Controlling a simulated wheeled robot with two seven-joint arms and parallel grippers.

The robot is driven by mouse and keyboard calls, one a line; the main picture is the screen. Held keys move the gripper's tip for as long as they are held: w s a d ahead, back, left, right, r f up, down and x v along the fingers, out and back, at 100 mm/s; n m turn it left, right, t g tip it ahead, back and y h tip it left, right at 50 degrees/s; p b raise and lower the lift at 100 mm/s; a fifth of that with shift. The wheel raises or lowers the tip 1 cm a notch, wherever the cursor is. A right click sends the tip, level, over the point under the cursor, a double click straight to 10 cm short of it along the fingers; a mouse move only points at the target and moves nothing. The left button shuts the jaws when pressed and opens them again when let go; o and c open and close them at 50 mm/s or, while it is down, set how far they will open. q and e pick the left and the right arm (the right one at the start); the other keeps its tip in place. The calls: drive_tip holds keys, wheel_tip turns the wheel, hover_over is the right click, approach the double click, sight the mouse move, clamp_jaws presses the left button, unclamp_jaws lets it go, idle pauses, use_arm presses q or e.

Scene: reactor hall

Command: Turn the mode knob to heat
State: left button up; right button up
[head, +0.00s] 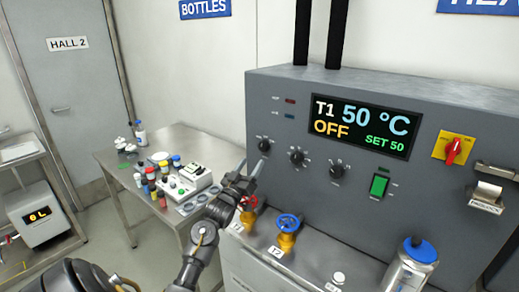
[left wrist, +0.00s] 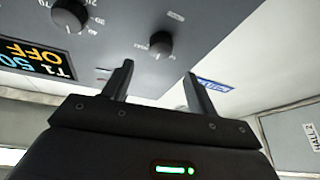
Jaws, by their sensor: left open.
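The grey control panel carries a row of three black knobs: a left one (head: 264,145), a middle one (head: 298,156) and a right one (head: 337,171). Their labels are too small to read, so I cannot tell for sure which is the mode knob. The display (head: 362,128) reads T1 50 °C, OFF and SET 50. My left gripper (head: 249,168) is open and empty, just below the left knob and apart from it. In the left wrist view, the left knob (left wrist: 160,44) lies just beyond and between the fingertips (left wrist: 159,70). The middle knob (left wrist: 68,15) has a numbered scale.
Below the panel are a red valve (head: 249,203) and a blue valve (head: 288,223) on yellow bodies, close to my left gripper. A green switch (head: 379,185) and a red rotary switch (head: 453,149) sit further right. A steel table (head: 150,220) with bottles stands left.

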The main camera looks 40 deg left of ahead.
sight(262, 148)
use_arm(q)
drive_tip(key=p+x, duration=0.2)
drive_tip(key=x, duration=0.4)
drive_tip(key=shift+w+a+r, duration=0.1)
drive_tip(key=shift+w+r, duration=0.15)
drive_tip(key=shift+w, duration=0.45)
drive_tip(key=shift+c, duration=0.4)
